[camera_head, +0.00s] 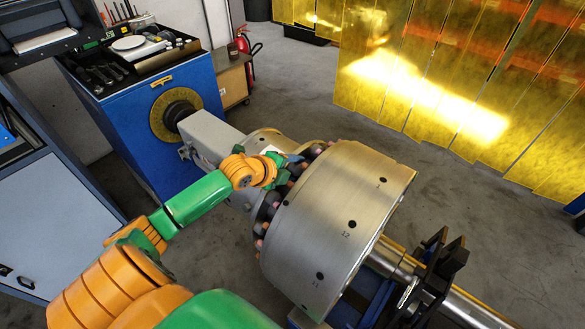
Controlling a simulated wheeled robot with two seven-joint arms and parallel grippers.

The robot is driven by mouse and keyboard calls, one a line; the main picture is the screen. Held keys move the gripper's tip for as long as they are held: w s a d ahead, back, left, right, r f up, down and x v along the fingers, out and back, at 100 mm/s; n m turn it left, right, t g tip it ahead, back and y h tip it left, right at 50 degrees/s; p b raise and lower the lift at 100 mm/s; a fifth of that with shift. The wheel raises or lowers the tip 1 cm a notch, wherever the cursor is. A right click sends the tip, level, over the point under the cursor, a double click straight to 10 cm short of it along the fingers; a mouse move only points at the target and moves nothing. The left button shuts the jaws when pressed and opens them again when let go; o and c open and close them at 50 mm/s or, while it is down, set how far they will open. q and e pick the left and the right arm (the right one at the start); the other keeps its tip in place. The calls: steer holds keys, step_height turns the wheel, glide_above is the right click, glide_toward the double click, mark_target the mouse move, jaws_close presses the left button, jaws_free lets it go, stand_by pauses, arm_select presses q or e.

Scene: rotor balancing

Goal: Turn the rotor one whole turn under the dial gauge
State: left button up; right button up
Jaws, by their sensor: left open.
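The rotor (345,215) is a large silver drum with small dark holes and stamped numbers, among them 12 and 11, on its curved face. A ring of bolts (272,205) runs round its left end. Its shaft (402,268) lies on a black support at the lower right. My left gripper (283,167) is open at the upper left edge of the rotor, close to the bolts; I cannot tell whether it touches. The dial gauge cannot be made out. My right gripper is not in view.
A blue machine cabinet (150,130) with a tool tray on top stands at the upper left. A grey drive housing (208,138) lies between it and the rotor. Yellow curtains (440,75) hang at the back right. A red extinguisher (243,42) stands behind. Grey floor is clear right of the rotor.

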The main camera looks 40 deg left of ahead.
arm_select(q)
jaws_close()
stand_by(1.3)
